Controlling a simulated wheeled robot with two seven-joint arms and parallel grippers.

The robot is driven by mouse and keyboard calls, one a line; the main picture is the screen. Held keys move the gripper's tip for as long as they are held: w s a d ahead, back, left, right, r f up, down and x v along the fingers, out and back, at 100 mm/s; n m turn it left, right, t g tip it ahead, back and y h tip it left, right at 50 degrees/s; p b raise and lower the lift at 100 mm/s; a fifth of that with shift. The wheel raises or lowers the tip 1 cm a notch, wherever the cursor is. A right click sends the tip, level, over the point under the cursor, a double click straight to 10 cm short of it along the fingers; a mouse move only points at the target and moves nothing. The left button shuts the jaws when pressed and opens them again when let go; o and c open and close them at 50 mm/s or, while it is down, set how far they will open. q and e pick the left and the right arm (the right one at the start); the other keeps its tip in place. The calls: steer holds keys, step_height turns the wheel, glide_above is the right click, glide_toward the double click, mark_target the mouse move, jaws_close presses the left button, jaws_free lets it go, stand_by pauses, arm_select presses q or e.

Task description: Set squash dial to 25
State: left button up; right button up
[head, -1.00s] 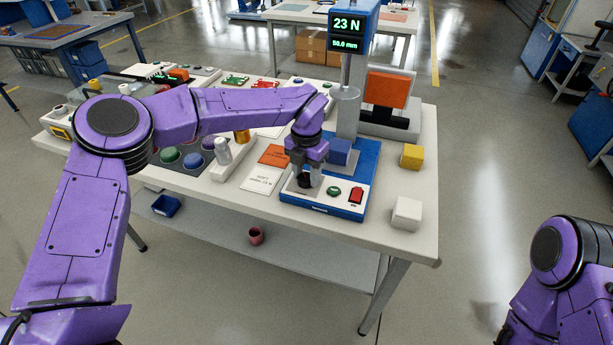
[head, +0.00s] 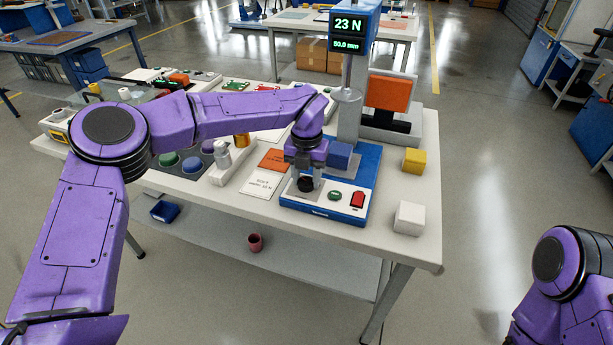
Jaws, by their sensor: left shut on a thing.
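The squash dial (head: 305,184) is a black knob at the left of the white front panel on a blue press base (head: 322,211). My left gripper (head: 305,178) points down at the dial from above, shut on it; the fingers partly hide the dial. The press display (head: 348,31) reads 23 N, with what looks like 50.0 mm below. A blue block (head: 339,156) sits on the press under the round grey press head (head: 346,95), with a gap between. My right gripper is out of the picture; only part of that arm shows at the lower right.
A green button (head: 334,195) and a red switch (head: 357,199) sit right of the dial. A white cube (head: 409,217) and yellow cube (head: 413,160) stand at the table's right. Cards (head: 262,184) lie left of the press. An orange pad (head: 389,92) stands behind.

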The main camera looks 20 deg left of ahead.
mark_target(306, 180)
arm_select(q)
steer(key=shift+w+r, duration=0.1)
steer(key=o, duration=1.1)
steer(key=shift+c, duration=0.2)
step_height(306, 180, up, 10)
steer(key=b, duration=0.1)
steer(key=shift+r, duration=0.2)
steer(key=shift+f, duration=0.1)
